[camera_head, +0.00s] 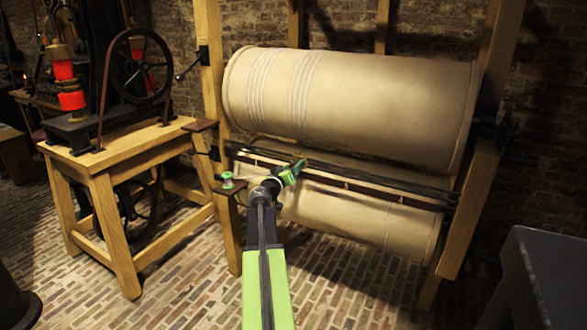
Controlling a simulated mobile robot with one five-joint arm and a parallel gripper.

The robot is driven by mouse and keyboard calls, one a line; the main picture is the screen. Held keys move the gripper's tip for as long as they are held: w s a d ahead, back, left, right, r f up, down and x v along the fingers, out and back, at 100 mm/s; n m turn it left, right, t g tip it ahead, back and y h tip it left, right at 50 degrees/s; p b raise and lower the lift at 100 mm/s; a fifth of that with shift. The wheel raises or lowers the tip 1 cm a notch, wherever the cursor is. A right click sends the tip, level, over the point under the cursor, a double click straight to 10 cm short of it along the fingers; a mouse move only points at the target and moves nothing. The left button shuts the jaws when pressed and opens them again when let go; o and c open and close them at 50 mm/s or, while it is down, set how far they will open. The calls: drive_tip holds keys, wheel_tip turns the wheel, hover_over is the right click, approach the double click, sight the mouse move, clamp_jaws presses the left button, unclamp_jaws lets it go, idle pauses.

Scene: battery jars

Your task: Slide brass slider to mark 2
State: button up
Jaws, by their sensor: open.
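I cannot make out a brass slider or any numbered mark in this view. A dark horizontal rail (385,182) runs along the front of the machine, below its big drum. My gripper (291,172) is open at the end of my green and black arm. In the picture it overlaps the left part of the rail; I cannot tell whether it touches it. Nothing shows between its fingers.
A large tan drum (370,95) with pale line bands sits in a wooden frame (470,210), with a lower roller (350,215) beneath. A wooden table (125,155) with a wheel (138,65) stands left. A dark box (545,265) is at lower right. Brick floor is open in front.

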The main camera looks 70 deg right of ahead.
drive_tip(key=a, duration=1.7)
drive_tip(key=shift+w, duration=0.2)
